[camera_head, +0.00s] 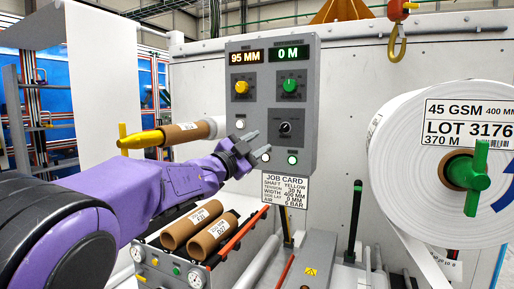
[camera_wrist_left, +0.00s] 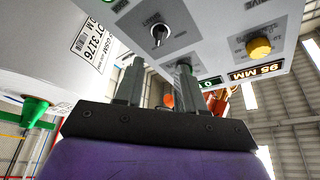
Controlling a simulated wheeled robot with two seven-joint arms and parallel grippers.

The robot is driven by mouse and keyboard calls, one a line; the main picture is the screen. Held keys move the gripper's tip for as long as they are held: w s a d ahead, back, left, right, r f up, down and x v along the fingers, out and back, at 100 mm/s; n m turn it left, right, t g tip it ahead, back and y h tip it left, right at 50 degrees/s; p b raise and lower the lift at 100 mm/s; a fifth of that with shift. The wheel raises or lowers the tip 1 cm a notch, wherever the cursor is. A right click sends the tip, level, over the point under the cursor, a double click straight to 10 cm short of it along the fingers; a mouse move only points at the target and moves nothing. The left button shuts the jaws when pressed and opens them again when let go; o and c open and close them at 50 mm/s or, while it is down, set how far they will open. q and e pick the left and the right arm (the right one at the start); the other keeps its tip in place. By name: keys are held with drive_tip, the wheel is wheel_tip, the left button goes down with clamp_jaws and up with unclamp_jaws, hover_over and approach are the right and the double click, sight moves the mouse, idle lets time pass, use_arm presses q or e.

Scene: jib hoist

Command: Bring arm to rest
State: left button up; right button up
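My left arm (camera_head: 140,195) is purple and reaches in from the left in the head view. Its gripper (camera_head: 257,145) is in front of the lower left part of the grey control panel (camera_head: 261,115). In the left wrist view the two grey fingers of the gripper (camera_wrist_left: 160,75) stand apart with nothing between them. The panel, with its yellow knob (camera_wrist_left: 259,47) and black selector (camera_wrist_left: 159,32), fills the upper part of that view. I cannot tell whether the fingers touch the panel. My right gripper is not in view.
A large white roll (camera_head: 405,150) with a green handle (camera_head: 477,175) stands at the right. A yellow-tipped shaft (camera_head: 145,139) is behind my arm. Two brown cores (camera_head: 186,228) lie on a rack below. A yellow hook (camera_head: 397,45) hangs at the top. A job card (camera_head: 286,191) is under the panel.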

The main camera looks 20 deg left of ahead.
use_arm(q)
drive_tip(key=s+a+f+n+g+y, duration=0.25)
drive_tip(key=f+n, duration=0.35)
drive_tip(key=f, duration=0.9)
drive_tip(key=s+a+f+n+g+y, duration=0.15)
drive_tip(key=s+f+n+y, duration=0.35)
drive_tip(key=f, duration=1)
drive_tip(key=s+a+f+n+g+y, duration=0.25)
drive_tip(key=f+n, duration=0.35)
drive_tip(key=f, duration=0.8)
drive_tip(key=s+f+n+g, duration=0.1)
drive_tip(key=s+f+g, duration=0.2)
drive_tip(key=s+f, duration=0.5)
drive_tip(key=s+d+f+n+g, duration=0.1)
drive_tip(key=s+f+g, duration=0.3)
drive_tip(key=s+f, duration=0.4)
drive_tip(key=s+d+f+n+g, duration=0.1)
drive_tip(key=s+f+g, duration=0.2)
drive_tip(key=s+f, duration=0.5)
drive_tip(key=s, duration=1.1)
drive_tip(key=shift+s+d+f, duration=0.2)
drive_tip(key=shift+s, duration=0.15)
